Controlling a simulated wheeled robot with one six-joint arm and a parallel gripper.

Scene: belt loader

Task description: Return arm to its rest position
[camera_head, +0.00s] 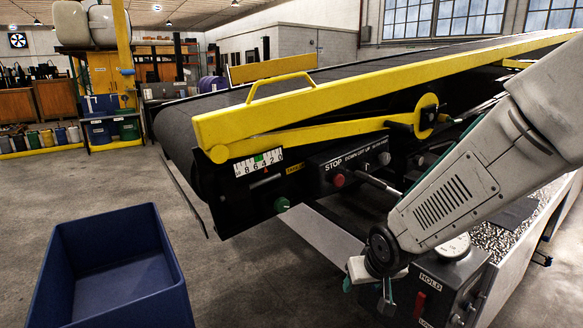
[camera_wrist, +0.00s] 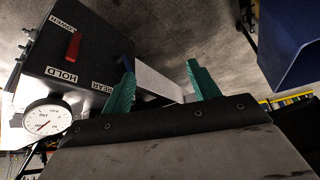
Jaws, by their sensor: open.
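My gripper (camera_wrist: 159,78) shows two teal fingers spread apart with nothing between them. In the head view my gripper (camera_head: 367,289) hangs at the lower middle, at the end of my pale grey arm, just left of a dark control box (camera_head: 440,283). The box bears a HOLD label, a red lever (camera_head: 419,305) and a round dial gauge (camera_head: 453,246) on top. In the wrist view the box (camera_wrist: 85,45), the red lever (camera_wrist: 73,46) and the gauge (camera_wrist: 47,120) are at upper left. Whether a finger touches the box is unclear.
The belt loader (camera_head: 330,95) with yellow rails rises to the right behind my arm. Its panel has a red STOP button (camera_head: 338,179) and a green knob (camera_head: 282,204). An empty blue bin (camera_head: 115,268) stands on the floor at left. Floor between bin and loader is clear.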

